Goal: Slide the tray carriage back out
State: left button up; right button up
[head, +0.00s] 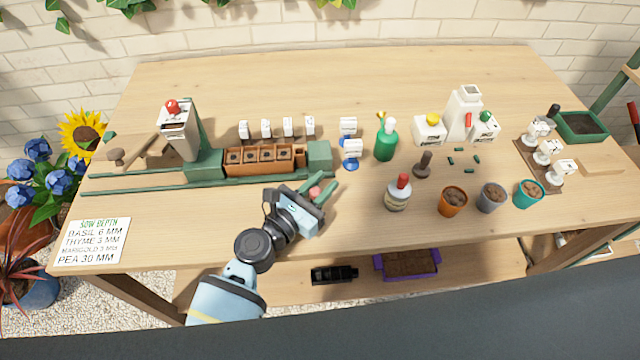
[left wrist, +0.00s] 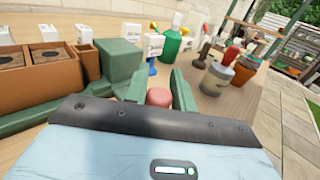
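The brown tray (head: 265,167) with several soil-filled cells sits on green rails (head: 130,188). It stands between a green block (head: 204,163) at the dibber post's foot and a green end block (head: 320,158). In the left wrist view the tray (left wrist: 25,92) is at the left, beside the end block (left wrist: 120,62). My left gripper (head: 315,191) is at the rail's right end, in front of the end block. Its fingers are apart, with a pinkish-red knob (left wrist: 158,97) between them. Contact with the knob cannot be told. My right gripper is not in view.
White labels (head: 266,128) stand behind the tray. A white-and-red bottle (head: 398,193) stands right of my gripper.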

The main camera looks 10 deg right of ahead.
pick_arm(q)
jog(key=o, duration=0.4)
jog(key=v, duration=0.6)
jog(key=shift+s+a, duration=0.2)
jog(key=shift+a, duration=0.05)
jog(key=shift+s+a, duration=0.45)
